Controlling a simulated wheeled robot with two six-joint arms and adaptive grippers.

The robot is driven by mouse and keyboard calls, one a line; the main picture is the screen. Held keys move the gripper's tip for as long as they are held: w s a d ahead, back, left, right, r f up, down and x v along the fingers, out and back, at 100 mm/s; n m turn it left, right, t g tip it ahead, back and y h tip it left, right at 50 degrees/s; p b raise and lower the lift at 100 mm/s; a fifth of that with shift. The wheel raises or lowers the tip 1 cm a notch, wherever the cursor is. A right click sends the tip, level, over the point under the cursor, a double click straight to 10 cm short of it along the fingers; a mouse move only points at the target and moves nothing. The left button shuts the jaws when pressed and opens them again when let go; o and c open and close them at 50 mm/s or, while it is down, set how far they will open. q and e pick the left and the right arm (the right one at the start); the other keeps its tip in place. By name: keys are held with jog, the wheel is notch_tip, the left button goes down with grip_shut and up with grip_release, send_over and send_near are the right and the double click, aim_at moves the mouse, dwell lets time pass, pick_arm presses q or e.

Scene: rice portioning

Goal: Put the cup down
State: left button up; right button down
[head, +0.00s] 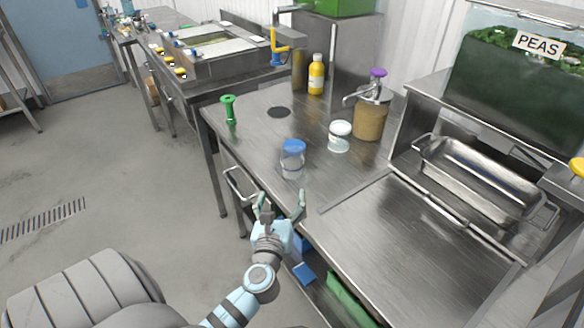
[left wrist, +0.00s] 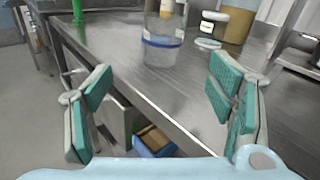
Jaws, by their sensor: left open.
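A clear cup (head: 292,169) with blue on it stands upright on the steel table, near its front left part. In the left wrist view the cup (left wrist: 160,54) stands ahead, beyond the gap between my fingers, with a blue band around it. My left gripper (head: 282,206) is open and empty at the table's front edge, nearer to me than the cup and apart from it. Its two green-padded fingers (left wrist: 163,100) are spread wide in the left wrist view. My right gripper is not in view.
A white tub (head: 339,138) and a brown jar with a pump (head: 369,120) stand right of the cup. A green-handled tool (head: 228,109) and a yellow bottle (head: 316,76) stand behind. A steel pan (head: 480,180) is at the right. The table's front right is clear.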

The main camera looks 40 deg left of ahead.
aim_at(290, 164)
pick_arm(q)
jog(key=w, duration=0.1)
jog(key=w+m, duration=0.2)
jog(key=shift+w+a+r, duration=0.15)
jog(key=shift+a+r, duration=0.1)
jog(key=shift+a, duration=0.15)
jog(key=x, duration=0.8)
jog(key=r+b+x, duration=0.1)
jog(key=x, duration=0.2)
jog(key=shift+w+a, duration=0.25)
jog(key=shift+a, duration=0.15)
jog(key=c, duration=1.2)
jog(key=shift+r, duration=0.15)
